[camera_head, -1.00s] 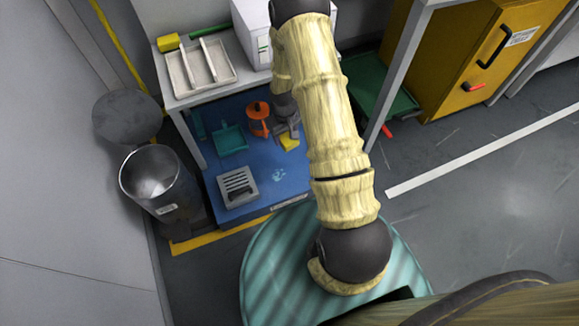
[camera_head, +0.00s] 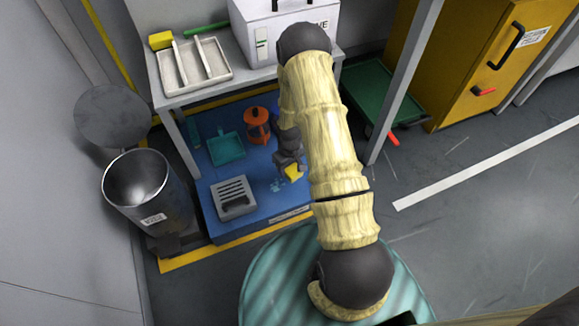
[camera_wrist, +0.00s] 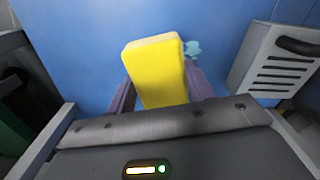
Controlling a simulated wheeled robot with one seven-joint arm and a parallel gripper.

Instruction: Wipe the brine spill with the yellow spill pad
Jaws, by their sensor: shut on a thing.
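My gripper (camera_head: 290,170) is shut on the yellow spill pad (camera_head: 293,173), over the blue platform under the bench. In the wrist view the pad (camera_wrist: 158,72) stands out between my two fingers (camera_wrist: 158,95). The brine spill (camera_head: 277,185) is a small pale-blue splash on the platform, just left of the pad in the head view. In the wrist view the spill (camera_wrist: 195,48) shows just past the pad's right edge, partly hidden by it. I cannot tell whether the pad touches the platform.
A grey slotted box (camera_head: 235,197) sits left of the spill on the blue platform (camera_head: 222,226). A teal dustpan (camera_head: 226,148) and an orange item (camera_head: 257,125) stand behind. The white bench (camera_head: 200,92) overhangs the platform's back. A metal bin (camera_head: 150,190) stands left.

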